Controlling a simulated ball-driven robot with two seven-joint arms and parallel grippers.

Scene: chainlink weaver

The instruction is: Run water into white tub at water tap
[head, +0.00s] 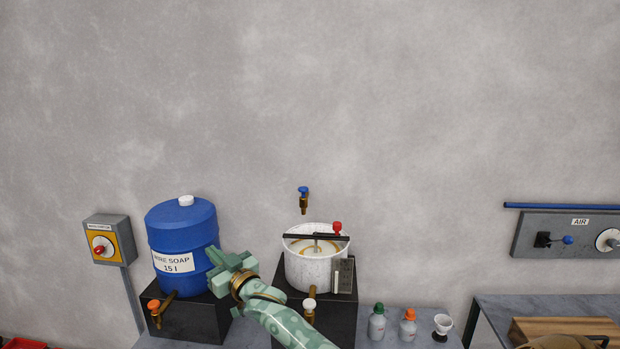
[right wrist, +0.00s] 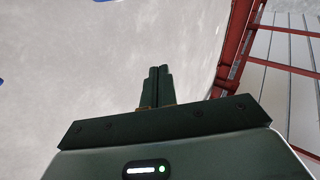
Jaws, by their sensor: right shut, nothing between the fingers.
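The water tap (head: 303,202) is a small brass tap with a blue handle on the grey wall. The white tub (head: 305,272) stands upright on a black stand below it. A dark bar with a red knob lies across the tub's rim, and a tan ring shows inside. I cannot tell whether there is water in it, and no stream shows below the tap. My right gripper (head: 217,272) is shut and empty, left of the tub and in front of the blue drum. Its closed fingers also show in the right wrist view (right wrist: 156,82). My left gripper is out of view.
The blue soap drum (head: 182,235) stands on a black stand with an orange-handled tap (head: 156,307). A switch box (head: 107,240) is on the wall at left. The wall above is clear.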

